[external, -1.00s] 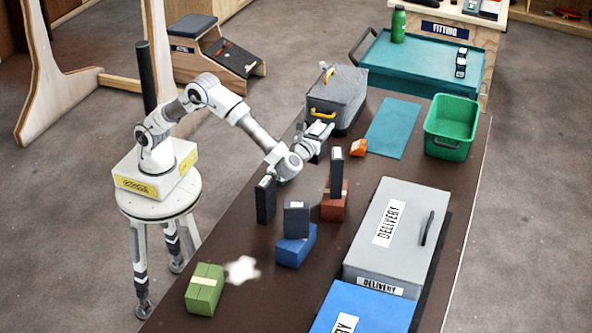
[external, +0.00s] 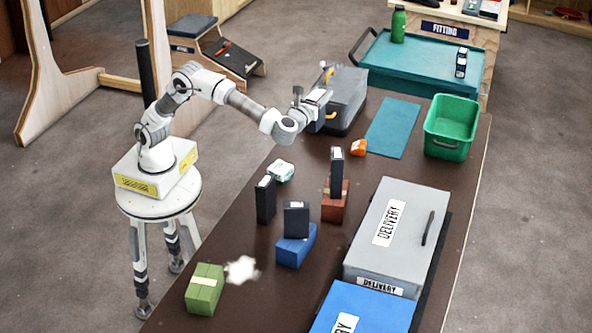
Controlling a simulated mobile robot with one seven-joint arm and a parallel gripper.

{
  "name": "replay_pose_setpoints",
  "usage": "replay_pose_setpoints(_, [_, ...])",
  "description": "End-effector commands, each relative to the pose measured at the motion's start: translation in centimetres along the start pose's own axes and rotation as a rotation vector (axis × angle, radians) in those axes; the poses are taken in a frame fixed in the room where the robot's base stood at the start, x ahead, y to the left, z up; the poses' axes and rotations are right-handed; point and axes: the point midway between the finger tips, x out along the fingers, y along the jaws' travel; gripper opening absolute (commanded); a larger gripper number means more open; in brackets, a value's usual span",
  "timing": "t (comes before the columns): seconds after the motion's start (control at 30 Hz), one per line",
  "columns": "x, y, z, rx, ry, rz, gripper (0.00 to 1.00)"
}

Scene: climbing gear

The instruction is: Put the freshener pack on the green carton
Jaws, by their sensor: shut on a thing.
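The green carton (external: 205,289) sits at the near left end of the brown table, with nothing on it. My gripper (external: 316,101) is raised at the far left part of the table, in front of the grey bag. It is shut on a dark pack (external: 314,121), mostly hidden by the hand. Similar dark packs stand on the table (external: 265,201), on the blue carton (external: 297,219) and on the red carton (external: 337,165). Their labels are too small to read, so I cannot tell which is the freshener pack.
A white-and-green item (external: 280,171) lies near the left edge. A white lump (external: 241,269) lies beside the green carton. The grey bag (external: 347,97), orange item (external: 358,147), teal mat (external: 393,128), green tub (external: 450,140) and grey delivery box (external: 389,222) occupy the far and right parts.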

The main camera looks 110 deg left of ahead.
Motion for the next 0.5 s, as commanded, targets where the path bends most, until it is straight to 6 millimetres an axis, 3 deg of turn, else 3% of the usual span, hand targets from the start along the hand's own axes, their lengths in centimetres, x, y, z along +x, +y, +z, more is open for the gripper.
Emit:
replay_pose_setpoints(0.27, [-5.7,-2.0,0.2,0.0,-0.004,-0.136,0.0])
replay_pose_setpoints(0.37, [-8.6,-2.8,0.2,0.0,-0.005,-0.203,0.0])
replay_pose_setpoints(0.5, [-14.3,-3.9,0.3,-0.002,-0.008,-0.332,0.0])
